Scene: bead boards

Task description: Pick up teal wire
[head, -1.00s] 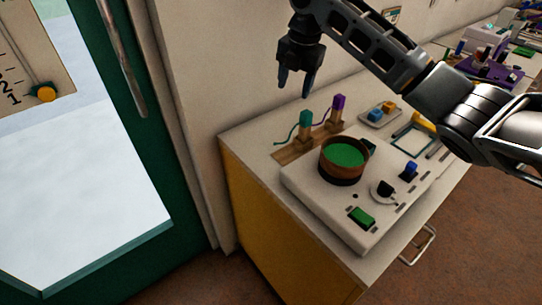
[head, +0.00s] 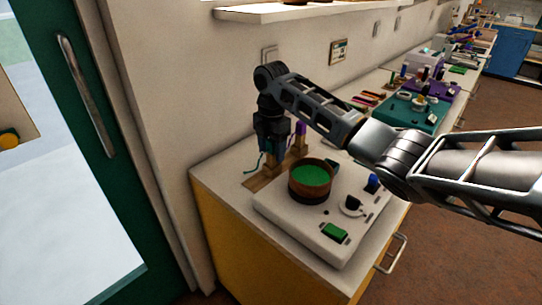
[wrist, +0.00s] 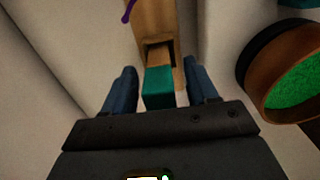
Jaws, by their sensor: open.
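The teal wire (head: 261,163) curls out on the left of the wooden strip (head: 258,183) in the head view. Its teal block end (wrist: 158,88) shows in the wrist view, in front of a slot in the wood. My gripper (head: 278,151) is down over this end, and hides most of it in the head view. In the wrist view my gripper (wrist: 159,66) is open, with one blue finger on each side of the teal block and gaps visible beside it. The purple wire (head: 300,128) stands just behind my gripper, and part of it shows in the wrist view (wrist: 128,10).
A brown round bowl (head: 310,192) with a green inside stands close to the right of my gripper on a white board (head: 285,217). A green block (head: 334,232) is at the board's front. The wall is close behind. A shelf (head: 290,12) hangs above.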

